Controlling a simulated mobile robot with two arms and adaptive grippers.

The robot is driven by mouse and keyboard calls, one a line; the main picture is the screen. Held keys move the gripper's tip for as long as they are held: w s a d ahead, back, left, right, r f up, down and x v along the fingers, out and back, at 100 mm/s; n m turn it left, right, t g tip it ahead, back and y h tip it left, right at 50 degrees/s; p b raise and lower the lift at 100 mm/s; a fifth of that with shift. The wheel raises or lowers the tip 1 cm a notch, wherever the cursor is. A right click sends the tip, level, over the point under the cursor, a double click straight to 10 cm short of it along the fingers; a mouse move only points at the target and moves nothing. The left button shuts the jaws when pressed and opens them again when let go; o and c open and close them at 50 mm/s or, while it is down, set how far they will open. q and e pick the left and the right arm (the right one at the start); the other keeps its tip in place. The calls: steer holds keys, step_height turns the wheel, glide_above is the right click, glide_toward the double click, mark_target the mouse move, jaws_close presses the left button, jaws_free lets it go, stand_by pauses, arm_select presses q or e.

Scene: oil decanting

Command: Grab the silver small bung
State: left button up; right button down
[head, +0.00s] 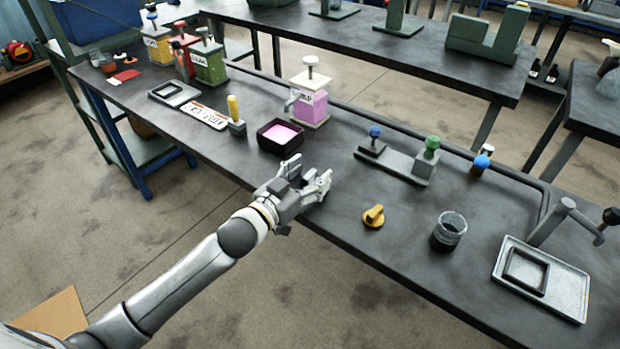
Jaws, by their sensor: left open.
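My left gripper (311,172) is open and empty, above the front edge of the dark bench near its middle. A silver-grey stopper with a round flat head (310,62) stands upright on top of the white and pink can (312,104), behind the gripper and apart from it. A smaller grey-topped stopper (203,33) sits on the green can (209,66) at the back left. I cannot tell for sure which one is the silver small bung. My right gripper is out of view.
A black tray with pink liquid (268,146) is just behind the gripper. A yellow knob (374,216), a glass jar (449,232), a grey rack with blue and green knobs (400,165) and a metal tray (568,292) stand to the right.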

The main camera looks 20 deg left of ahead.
arm_select(q)
steer(key=shift+w+d, duration=0.1)
steer(key=shift+w, duration=0.05)
steer(key=c, duration=1.1)
steer(key=shift+c, duration=0.2)
steer(key=shift+r, duration=0.15)
